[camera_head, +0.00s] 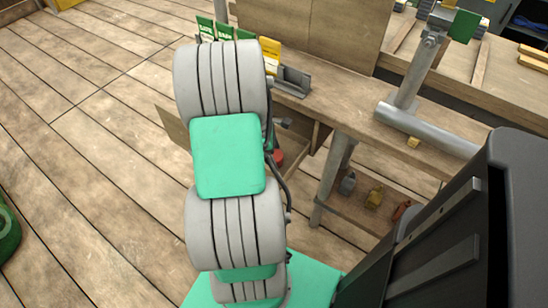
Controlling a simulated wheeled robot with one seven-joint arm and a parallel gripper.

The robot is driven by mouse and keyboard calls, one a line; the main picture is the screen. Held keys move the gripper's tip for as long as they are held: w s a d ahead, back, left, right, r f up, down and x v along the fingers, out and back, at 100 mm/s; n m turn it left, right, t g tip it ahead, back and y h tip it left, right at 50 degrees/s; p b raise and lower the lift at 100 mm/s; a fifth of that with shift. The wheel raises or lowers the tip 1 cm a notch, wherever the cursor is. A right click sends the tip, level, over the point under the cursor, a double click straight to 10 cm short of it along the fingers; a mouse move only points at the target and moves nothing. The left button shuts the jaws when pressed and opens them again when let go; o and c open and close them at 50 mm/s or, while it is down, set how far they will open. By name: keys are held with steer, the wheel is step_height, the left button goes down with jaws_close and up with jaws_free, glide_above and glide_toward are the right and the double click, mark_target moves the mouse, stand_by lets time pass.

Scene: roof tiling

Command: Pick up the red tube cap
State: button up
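My grey and green arm fills the middle of the head view and hides part of the scene behind it. My gripper cannot be made out; the arm covers the place where it may be. A small red thing (277,157) shows just right of the arm, below the bench top and partly covered. I cannot tell whether it is the red tube cap. An orange-red item (402,210) lies on the low shelf and is also too small to identify.
A wooden workbench (345,108) stands at the right, with a grey tube (428,130), a grey angled holder (292,80) and green and yellow cards (270,47). Its low shelf (350,212) carries a yellow item (374,198). Plank floor (80,180) at the left is mostly clear.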

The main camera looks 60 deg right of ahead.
steer(key=c, duration=1.3)
step_height(320, 180, up, 10)
steer(key=p, duration=0.2)
steer(key=shift+p, duration=0.3)
